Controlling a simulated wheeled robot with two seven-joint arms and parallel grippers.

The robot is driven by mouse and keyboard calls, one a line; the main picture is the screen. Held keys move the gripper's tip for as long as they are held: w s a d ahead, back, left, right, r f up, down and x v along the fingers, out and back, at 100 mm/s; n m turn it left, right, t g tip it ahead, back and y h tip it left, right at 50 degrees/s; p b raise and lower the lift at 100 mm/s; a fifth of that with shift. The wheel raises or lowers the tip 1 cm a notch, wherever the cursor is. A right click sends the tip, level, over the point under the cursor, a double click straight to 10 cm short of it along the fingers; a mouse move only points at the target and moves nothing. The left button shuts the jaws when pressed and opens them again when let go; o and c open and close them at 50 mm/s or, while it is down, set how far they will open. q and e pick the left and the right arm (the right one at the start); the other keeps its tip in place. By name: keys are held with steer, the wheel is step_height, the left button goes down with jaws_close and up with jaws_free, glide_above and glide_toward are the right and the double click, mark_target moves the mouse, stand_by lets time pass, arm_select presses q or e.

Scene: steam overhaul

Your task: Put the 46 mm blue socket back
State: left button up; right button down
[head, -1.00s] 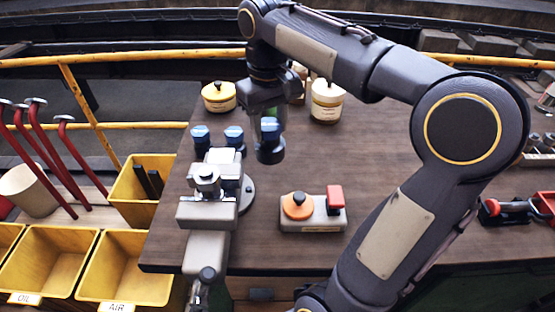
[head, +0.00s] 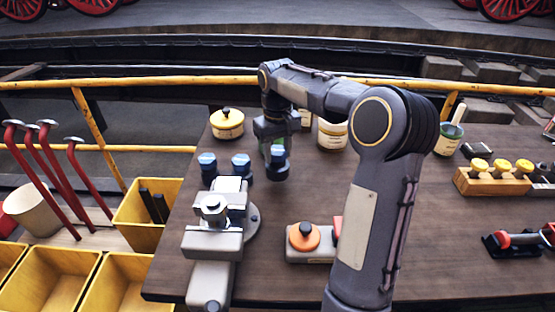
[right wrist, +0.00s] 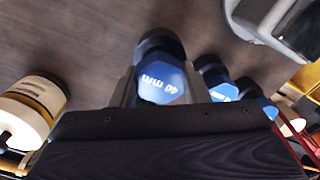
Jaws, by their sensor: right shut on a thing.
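My right gripper (head: 276,150) reaches down over the workbench (head: 420,225) and is shut on a socket with a blue top and dark body (head: 277,172). In the right wrist view the held blue socket (right wrist: 160,82) sits between the fingers; its upside-down label reads 40 or 46 mm, the second digit unclear. Two more blue-topped sockets, the left one (head: 208,160) and the middle one (head: 241,160), stand to its left, behind the grey vise (head: 212,240). I cannot tell whether the held socket touches the bench. My left gripper is out of view.
A yellow-lidded tin (head: 227,124) and a cream jar (head: 333,135) stand behind. A grey block with an orange knob (head: 303,238) is in front. A wooden rack with yellow-topped pieces (head: 492,181) is at right. Yellow bins (head: 135,215) stand off the bench's left side.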

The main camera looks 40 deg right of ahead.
mark_target(278, 161)
steer(key=shift+w+d+f, duration=0.1)
steer(key=shift+w+f, duration=0.1)
steer(key=shift+f, duration=0.05)
steer(key=shift+w+d+f, duration=0.1)
steer(key=shift+f, duration=1.6)
steer(key=shift+f, duration=0.1)
steer(key=c, duration=0.8)
jaws_free()
